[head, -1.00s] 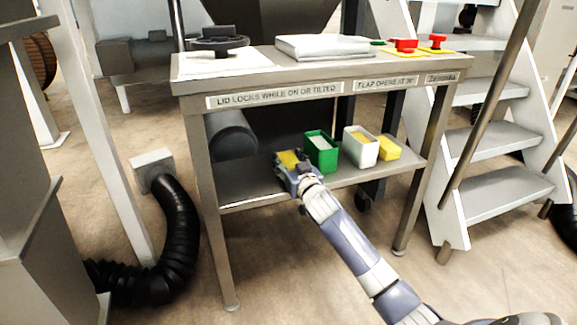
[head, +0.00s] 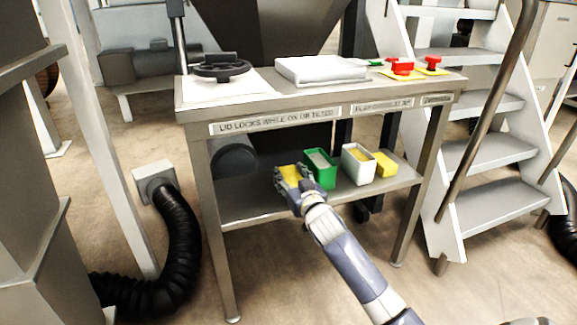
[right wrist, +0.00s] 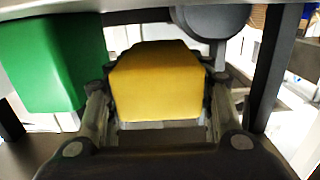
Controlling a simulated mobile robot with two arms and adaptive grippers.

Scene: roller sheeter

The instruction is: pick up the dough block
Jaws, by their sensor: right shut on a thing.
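The yellow dough block (head: 291,173) is at the lower shelf of the steel table, left of a green bin. My right gripper (head: 289,182) reaches in from the front and is shut on the block. In the right wrist view the yellow block (right wrist: 158,88) sits between the two fingers, one on each side. Whether the block touches the shelf or is slightly raised cannot be told. My left gripper is not in view.
The green bin (head: 320,178) stands close beside the gripper; it also shows in the right wrist view (right wrist: 52,65). A white bin (head: 358,172) and another yellow block (head: 384,165) stand farther right. The tabletop (head: 300,98) is above. Steps (head: 490,155) stand at right.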

